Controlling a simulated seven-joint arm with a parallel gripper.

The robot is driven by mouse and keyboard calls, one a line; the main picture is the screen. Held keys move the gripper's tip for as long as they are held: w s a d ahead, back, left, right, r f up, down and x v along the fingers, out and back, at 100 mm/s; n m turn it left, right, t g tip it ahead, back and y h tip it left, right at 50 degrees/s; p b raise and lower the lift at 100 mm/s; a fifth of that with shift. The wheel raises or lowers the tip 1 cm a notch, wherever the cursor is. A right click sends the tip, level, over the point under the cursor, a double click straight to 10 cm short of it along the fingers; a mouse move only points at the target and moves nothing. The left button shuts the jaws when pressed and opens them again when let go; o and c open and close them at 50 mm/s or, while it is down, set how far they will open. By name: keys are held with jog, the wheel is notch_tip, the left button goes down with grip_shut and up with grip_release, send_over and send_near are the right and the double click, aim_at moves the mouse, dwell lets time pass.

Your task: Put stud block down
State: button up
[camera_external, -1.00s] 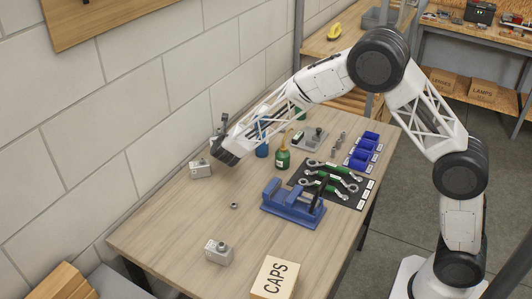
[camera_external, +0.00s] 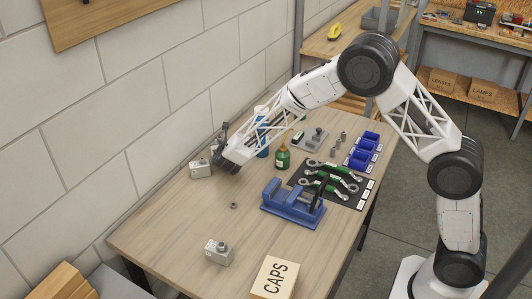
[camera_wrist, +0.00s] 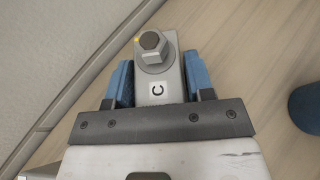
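In the wrist view a grey stud block (camera_wrist: 158,68) with a hex-headed stud on top and a "C" label sits between the two blue fingers. My gripper (camera_wrist: 158,84) appears shut on it, with a finger against each side. In the external view my gripper (camera_external: 226,163) is low over the back left of the table (camera_external: 165,235), near the wall. The held block is mostly hidden there, and I cannot tell whether it touches the table.
A similar grey block (camera_external: 200,170) stands just left of my gripper, another (camera_external: 218,252) at the front. The left middle is mostly clear.

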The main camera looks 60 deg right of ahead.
jog(key=o, duration=0.3)
jog(key=shift+r, duration=0.1)
jog(key=shift+a+r, duration=0.1)
jog(key=shift+v, duration=5.95)
jog(key=shift+s+r, duration=0.1)
